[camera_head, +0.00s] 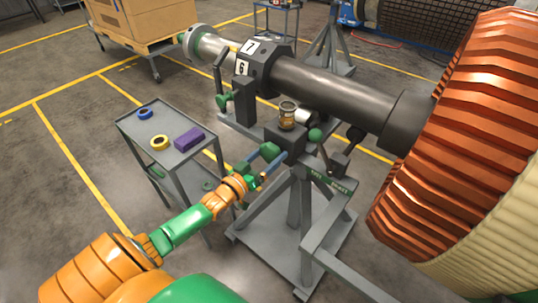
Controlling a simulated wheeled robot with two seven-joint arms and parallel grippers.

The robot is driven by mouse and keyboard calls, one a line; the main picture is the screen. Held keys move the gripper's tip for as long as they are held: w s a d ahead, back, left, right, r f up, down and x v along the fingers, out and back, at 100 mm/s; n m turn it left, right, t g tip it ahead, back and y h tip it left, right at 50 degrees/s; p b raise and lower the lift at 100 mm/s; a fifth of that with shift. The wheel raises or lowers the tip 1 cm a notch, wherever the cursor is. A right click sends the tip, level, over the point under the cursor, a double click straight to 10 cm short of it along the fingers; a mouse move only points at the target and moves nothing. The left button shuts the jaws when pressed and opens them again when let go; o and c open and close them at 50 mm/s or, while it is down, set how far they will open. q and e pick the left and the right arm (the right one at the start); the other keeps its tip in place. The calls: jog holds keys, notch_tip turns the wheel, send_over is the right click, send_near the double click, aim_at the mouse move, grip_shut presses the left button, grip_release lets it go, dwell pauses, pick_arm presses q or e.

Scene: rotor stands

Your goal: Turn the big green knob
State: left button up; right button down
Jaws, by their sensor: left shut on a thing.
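A rotor with a dark steel shaft (335,93) and a large copper-coloured ribbed body (470,130) rests on a grey stand (300,215). My right gripper is not in view.
A grey cart (128,126) left of the stand holds a blue ring (145,113), a yellow ring (159,143) and a purple block (189,139). Floor at left is clear.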

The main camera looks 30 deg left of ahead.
pick_arm(q)
jog(key=shift+f+n, duration=0.1)
jog(key=shift+n, duration=1.4)
jog(key=o, duration=1.1)
jog(key=s, duration=0.7)
jog(key=shift+a, duration=0.25)
